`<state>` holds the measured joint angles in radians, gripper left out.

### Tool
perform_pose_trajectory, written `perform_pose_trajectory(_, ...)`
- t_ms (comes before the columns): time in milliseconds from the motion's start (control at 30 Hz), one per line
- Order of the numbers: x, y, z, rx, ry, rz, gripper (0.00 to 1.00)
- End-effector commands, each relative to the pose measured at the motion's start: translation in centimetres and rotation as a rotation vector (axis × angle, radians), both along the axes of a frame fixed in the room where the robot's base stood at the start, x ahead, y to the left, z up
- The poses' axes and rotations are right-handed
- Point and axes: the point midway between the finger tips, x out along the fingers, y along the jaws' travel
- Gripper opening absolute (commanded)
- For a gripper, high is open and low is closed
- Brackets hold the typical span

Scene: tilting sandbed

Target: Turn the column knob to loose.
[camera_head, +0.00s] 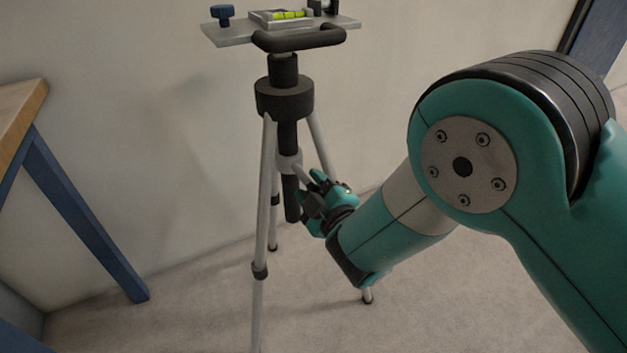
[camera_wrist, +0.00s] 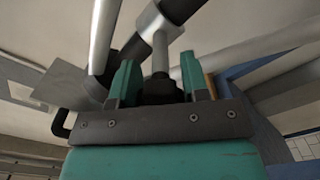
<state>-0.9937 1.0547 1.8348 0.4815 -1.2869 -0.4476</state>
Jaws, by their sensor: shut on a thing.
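The tripod's dark centre column (camera_head: 287,136) runs down between its silver legs in the head view. A light grey collar (camera_head: 289,162) sits around the column. My gripper (camera_head: 312,192) is at the column's right side, just below that collar. In the wrist view, the dark column knob (camera_wrist: 160,89) is at the end of a grey stem (camera_wrist: 160,54) that leads to the collar (camera_wrist: 150,20). My gripper's two green fingers (camera_wrist: 161,85) are shut on the knob, one on each side. The fingers hide the knob in the head view, and no loose or tight marking is visible.
The tripod's top plate (camera_head: 226,32) carries a bubble level (camera_head: 287,15) and a blue knob (camera_head: 222,14), with a dark handle (camera_head: 300,39) in front. Silver legs (camera_head: 262,215) stand close around my gripper. A wooden table with blue legs (camera_head: 85,215) is at left.

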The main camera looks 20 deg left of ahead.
Motion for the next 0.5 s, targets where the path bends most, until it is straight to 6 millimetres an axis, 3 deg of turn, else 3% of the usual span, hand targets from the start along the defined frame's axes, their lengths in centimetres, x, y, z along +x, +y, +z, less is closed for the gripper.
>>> perform_pose_trajectory(500, -0.21, 0.22, 0.42, -0.311, -0.368, 0.006, 0.18)
